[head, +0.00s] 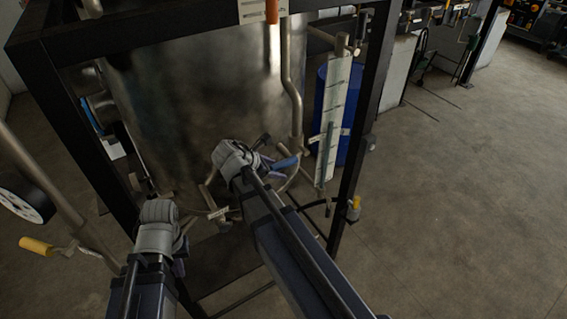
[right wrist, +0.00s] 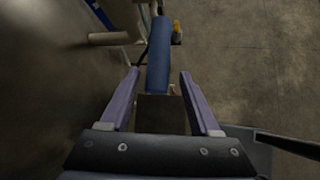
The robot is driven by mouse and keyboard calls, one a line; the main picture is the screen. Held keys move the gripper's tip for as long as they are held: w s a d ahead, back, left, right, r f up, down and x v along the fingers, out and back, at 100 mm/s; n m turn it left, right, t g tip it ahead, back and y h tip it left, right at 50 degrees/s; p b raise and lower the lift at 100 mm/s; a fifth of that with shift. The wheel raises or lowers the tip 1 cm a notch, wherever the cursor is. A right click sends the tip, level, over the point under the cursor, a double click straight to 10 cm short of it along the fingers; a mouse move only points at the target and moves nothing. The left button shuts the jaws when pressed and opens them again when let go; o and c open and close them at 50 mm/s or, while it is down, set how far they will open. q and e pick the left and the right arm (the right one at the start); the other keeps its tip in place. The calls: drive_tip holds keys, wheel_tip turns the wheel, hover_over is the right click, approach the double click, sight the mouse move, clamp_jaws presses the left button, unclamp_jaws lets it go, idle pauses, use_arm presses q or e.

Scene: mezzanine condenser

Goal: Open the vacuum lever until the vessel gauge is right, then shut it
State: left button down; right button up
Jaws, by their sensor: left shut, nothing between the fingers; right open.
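A blue lever handle (head: 285,162) sticks out low in front of the metal vessel (head: 190,90); whether it is the vacuum lever I cannot tell. My right gripper (head: 270,168) is open at this handle. In the right wrist view, the blue handle (right wrist: 158,55) runs between the fingertips, with a gap on each side. A round white dial gauge (head: 24,198) stands at the far left, seen steeply; its reading is too small to tell. My left gripper (head: 179,262) is shut and empty, low in front of the vessel, its fingers mostly hidden by its wrist.
A yellow handle (head: 36,246) is at the left, another yellow handle (head: 354,209) at the frame's right foot. A white scale strip (head: 334,105) hangs before a blue drum (head: 356,115). Black frame posts (head: 365,110) surround the vessel. The floor (head: 460,190) at the right is clear.

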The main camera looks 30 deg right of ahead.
drive_tip(key=s+a, duration=0.2)
drive_tip(key=a, duration=0.7)
drive_tip(key=shift+s, duration=0.35)
drive_tip(key=shift+a+f, duration=0.1)
drive_tip(key=shift+f, duration=0.05)
drive_tip(key=s+a+f+m+g+y+b, duration=0.1)
drive_tip(key=s+a+f+m+b, duration=0.3)
drive_tip(key=f+b, duration=0.4)
drive_tip(key=s+a+f+m+y+b, duration=0.4)
drive_tip(key=f+b, duration=0.3)
drive_tip(key=f, duration=0.5)
drive_tip(key=s+a+f+m+g+y+b, duration=0.1)
drive_tip(key=s+a+f+m+y+b, duration=0.1)
drive_tip(key=s+a+f+m+b, duration=0.2)
wheel_tip(320, 180, down, 6)
drive_tip(key=a+m+b, duration=0.2)
drive_tip(key=b, duration=0.2)
drive_tip(key=shift+s+a+g+b, duration=0.2)
drive_tip(key=shift+s+g+b, duration=0.1)
drive_tip(key=shift+s+b, duration=0.05)
drive_tip(key=shift+r, duration=0.1)
drive_tip(key=shift+c, duration=0.3)
